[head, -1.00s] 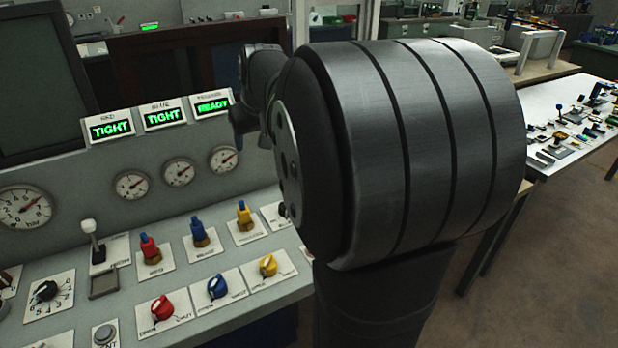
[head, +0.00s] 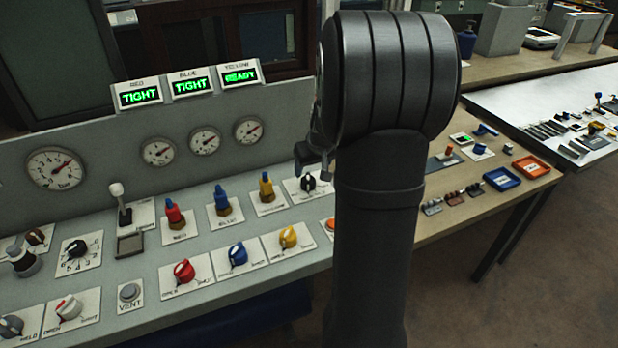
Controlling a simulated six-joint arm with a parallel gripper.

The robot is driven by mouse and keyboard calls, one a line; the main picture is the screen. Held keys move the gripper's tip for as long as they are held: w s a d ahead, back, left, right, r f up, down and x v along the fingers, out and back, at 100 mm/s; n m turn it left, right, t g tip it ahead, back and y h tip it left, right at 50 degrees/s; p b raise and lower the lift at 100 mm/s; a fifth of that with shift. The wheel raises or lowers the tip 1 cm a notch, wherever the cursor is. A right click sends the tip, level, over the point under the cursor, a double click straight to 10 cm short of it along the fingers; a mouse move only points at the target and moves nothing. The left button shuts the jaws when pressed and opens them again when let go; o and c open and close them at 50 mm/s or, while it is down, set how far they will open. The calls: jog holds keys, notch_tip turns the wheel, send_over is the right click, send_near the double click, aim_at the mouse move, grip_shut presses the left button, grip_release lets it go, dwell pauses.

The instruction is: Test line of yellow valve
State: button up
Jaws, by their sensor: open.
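The yellow display (head: 240,75) reads READY. The red display (head: 139,96) and blue display (head: 191,85) read TIGHT. My gripper (head: 313,158) shows only in part at the left edge of my arm, above the panel's right end. It is open and touches nothing that I can see; the arm hides most of it.
Red (head: 184,270) and blue (head: 238,254) knobs sit left of the yellow one. A lever (head: 119,205), a vent button (head: 129,292) and a black knob (head: 309,182) are on the panel. Gauges (head: 204,141) line the upright face. A bench with trays (head: 502,179) stands to the right.

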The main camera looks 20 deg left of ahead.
aim_at(309, 177)
jog(key=x, duration=0.6)
jog(key=shift+a+f, duration=0.1)
jog(key=shift+f, duration=0.1)
jog(key=c, duration=1)
